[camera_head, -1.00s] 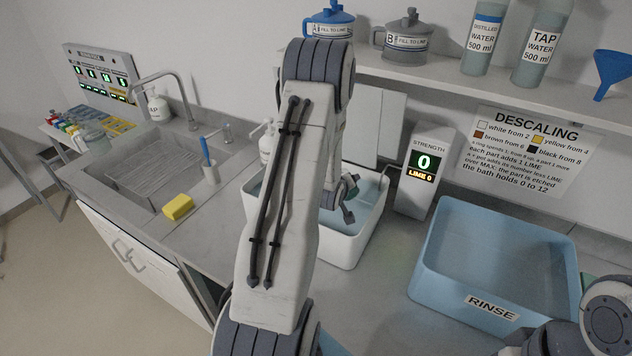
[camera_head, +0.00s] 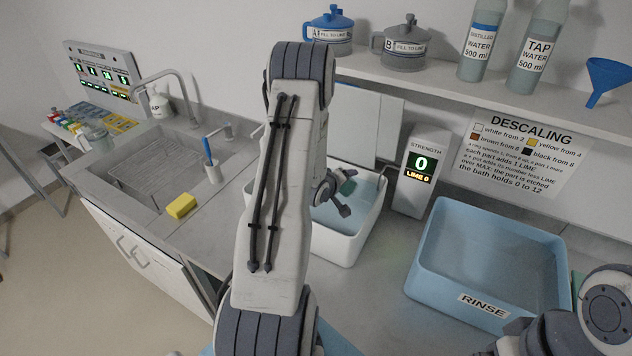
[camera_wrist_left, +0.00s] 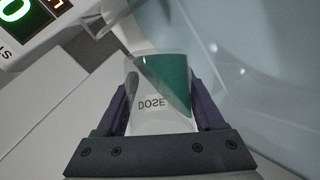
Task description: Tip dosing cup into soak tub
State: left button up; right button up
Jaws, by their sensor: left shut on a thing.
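The white soak tub (camera_head: 338,247) with clear bluish liquid stands on the counter, partly hidden behind my left arm. My left gripper (camera_head: 345,196) is over the tub. In the left wrist view my left gripper (camera_wrist_left: 160,105) is shut on the dosing cup (camera_wrist_left: 148,119), a pale cup marked DOSE with green showing on one side. Whether anything leaves the cup cannot be told. My right gripper is out of view; only part of that arm shows.
A strength meter (camera_head: 411,175) reading 0 and LIME 0 stands right of the tub. A blue rinse tub (camera_head: 484,308) is further right. A shelf (camera_head: 450,92) with jugs and bottles runs above.

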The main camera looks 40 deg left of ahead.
pick_arm(q)
jog(key=shift+r+n+t+h+p, duration=0.3)
jog(key=shift+r+n+h+p, duration=0.25)
jog(key=shift+p, duration=0.3)
jog(key=shift+r+n+t+h+p, duration=0.3)
jog(key=shift+r+n+h+p, duration=0.05)
jog(key=shift+n+h+p, duration=0.2)
jog(key=shift+s+a+r+n+t+h+p, duration=0.2)
jog(key=shift+a+n, duration=0.05)
jog(key=shift+a, duration=0.2)
jog(key=shift+s+a+r+n+t+h+p, duration=0.15)
jog(key=shift+a+r+n+t+h, duration=0.1)
jog(key=shift+a, duration=0.2)
jog(key=shift+a+r+n+t+h+p, duration=0.15)
jog(key=shift+r+n+t+h+p, duration=0.15)
jog(key=shift+n+p, duration=0.2)
jog(key=shift+s+a+r+n+h, duration=0.1)
jog(key=shift+a+r+n+h, duration=0.05)
jog(key=shift+n+h, duration=0.25)
